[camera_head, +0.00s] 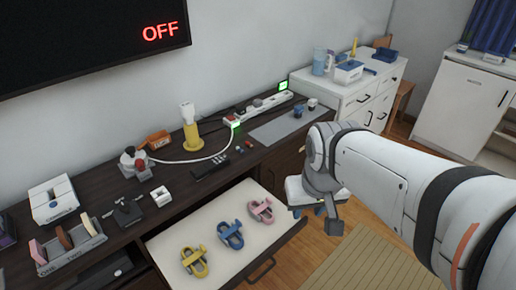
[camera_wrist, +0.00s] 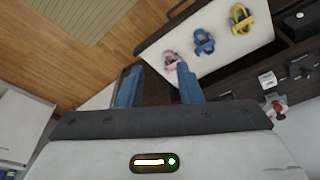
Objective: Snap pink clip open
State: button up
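The pink clip (camera_head: 261,210) lies on the white surface of a pulled-out drawer (camera_head: 215,215), at the right end of a row. A blue clip (camera_head: 231,235) and a yellow clip (camera_head: 194,261) lie beside it. My gripper (camera_head: 309,211) is to the right of the drawer, apart from the clips. In the wrist view my gripper (camera_wrist: 157,70) has its two blue fingers spread with nothing between them. There the pink clip (camera_wrist: 171,59) shows just beyond the right fingertip, partly hidden. Whether the clip is open or shut is too small to tell.
The dark desk (camera_head: 120,225) above the drawer carries a yellow stand (camera_head: 192,137), a power strip (camera_head: 263,105), a red-knobbed device (camera_head: 135,163) and several small items. A screen (camera_head: 95,40) reads OFF. A white cabinet (camera_head: 350,95) stands behind. Open wooden floor lies right of the drawer.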

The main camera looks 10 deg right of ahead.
jog(key=w+a+f, duration=0.1)
jog(key=w, duration=0.2)
jog(key=n+g+b, duration=0.3)
jog(key=n+b, duration=0.4)
jog(key=b, duration=0.5)
send_over(269, 199)
notch_tip(269, 199, down, 31)
jog(key=shift+r, duration=0.1)
notch_tip(269, 199, down, 8)
jog(key=shift+w+f+b, duration=0.1)
jog(key=shift+b, duration=0.35)
jog(key=shift+c, duration=0.4)
grip_shut()
